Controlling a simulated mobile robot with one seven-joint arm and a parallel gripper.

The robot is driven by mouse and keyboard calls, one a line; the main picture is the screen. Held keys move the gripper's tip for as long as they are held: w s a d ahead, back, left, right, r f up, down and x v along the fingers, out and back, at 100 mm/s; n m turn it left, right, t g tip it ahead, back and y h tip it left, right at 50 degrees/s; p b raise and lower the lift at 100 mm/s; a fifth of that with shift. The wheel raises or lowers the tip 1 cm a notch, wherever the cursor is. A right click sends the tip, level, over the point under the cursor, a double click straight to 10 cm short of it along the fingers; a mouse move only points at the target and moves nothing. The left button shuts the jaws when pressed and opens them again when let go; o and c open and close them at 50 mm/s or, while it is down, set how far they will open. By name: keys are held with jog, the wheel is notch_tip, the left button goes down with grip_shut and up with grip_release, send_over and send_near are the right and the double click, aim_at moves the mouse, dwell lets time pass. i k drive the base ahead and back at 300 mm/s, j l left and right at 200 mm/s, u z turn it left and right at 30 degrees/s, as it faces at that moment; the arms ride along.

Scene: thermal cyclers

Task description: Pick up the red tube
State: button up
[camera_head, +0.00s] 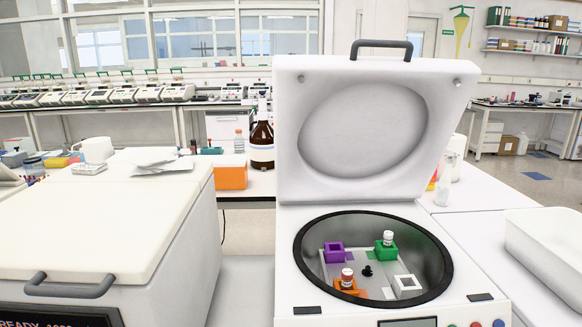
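A small tube with a red-brown top (347,273) stands upright in an orange holder (343,291) inside the open centrifuge (463,288). It is at the front left of the chamber floor. A second small tube with a white top (388,236) stands in a green holder (379,254) at the back right of the chamber. My gripper is not in view, so where it is and whether it holds anything cannot be seen.
The centrifuge lid (440,120) stands raised behind the chamber. A purple holder (334,252) and a white holder (408,291) show no tube. A closed white machine (90,225) stands at left and a white tray (540,240) at right.

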aim_at(347, 275)
jog(key=k+z, duration=0.15)
jog(key=z, duration=0.35)
jog(key=k+z, duration=0.1)
jog(key=z, duration=0.35)
jog(key=k+z, duration=0.15)
jog(key=z, duration=0.35)
